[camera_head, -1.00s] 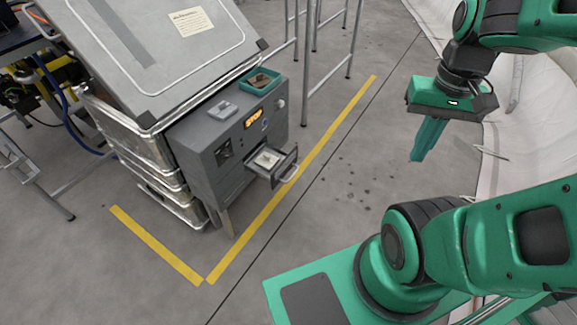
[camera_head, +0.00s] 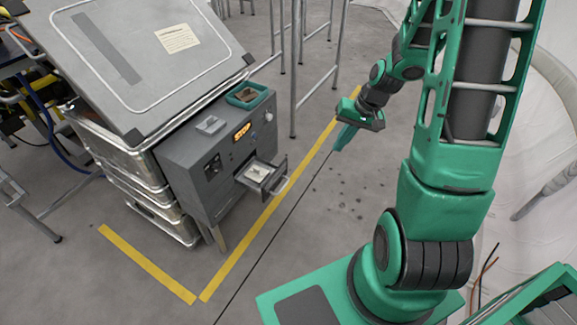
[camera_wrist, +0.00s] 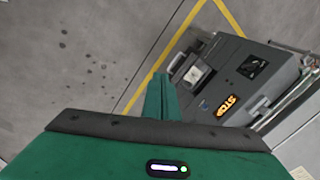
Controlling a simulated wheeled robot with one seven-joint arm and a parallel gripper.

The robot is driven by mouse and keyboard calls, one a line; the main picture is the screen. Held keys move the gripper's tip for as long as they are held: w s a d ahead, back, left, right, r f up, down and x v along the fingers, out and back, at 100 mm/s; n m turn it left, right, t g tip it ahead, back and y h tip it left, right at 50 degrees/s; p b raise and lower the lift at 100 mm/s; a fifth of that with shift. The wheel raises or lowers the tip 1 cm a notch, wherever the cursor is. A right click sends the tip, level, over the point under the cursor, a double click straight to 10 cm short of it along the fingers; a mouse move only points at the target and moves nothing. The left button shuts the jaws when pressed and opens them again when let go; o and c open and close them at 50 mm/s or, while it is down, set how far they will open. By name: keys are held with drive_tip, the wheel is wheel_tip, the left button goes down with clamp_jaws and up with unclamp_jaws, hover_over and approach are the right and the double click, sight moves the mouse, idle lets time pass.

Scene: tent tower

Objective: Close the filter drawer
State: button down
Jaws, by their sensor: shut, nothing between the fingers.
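The filter drawer (camera_head: 258,173) sticks out of the front of a grey machine box (camera_head: 205,185). A pale filter lies inside it, and a curved handle (camera_head: 281,187) is on its front. The drawer also shows in the wrist view (camera_wrist: 193,76), right of my fingers. My gripper (camera_head: 340,143) is shut and empty, to the right of the drawer and apart from it. In the wrist view my closed fingers (camera_wrist: 158,98) point toward the floor and the yellow line.
The box carries a lit STOP display (camera_head: 242,132), a green tray (camera_head: 247,96) and a small grey dish (camera_head: 211,125) on top. Metal cases (camera_head: 150,190) stand behind it. Metal frame legs (camera_head: 293,70) rise at the back. Floor in front of the drawer is clear.

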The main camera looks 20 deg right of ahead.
drive_tip(key=w+a+f+m+t+y, duration=0.1)
drive_tip(key=w+f+m+t+y, duration=0.1)
drive_tip(key=w+f, duration=0.7)
drive_tip(key=m+t+y, duration=0.1)
drive_tip(key=m+t, duration=0.2)
approach(283, 166)
drive_tip(key=s+f+x, duration=0.1)
drive_tip(key=x, duration=0.3)
drive_tip(key=shift+w+a, duration=0.5)
drive_tip(key=shift+w, duration=0.35)
drive_tip(key=shift+d+r, duration=0.1)
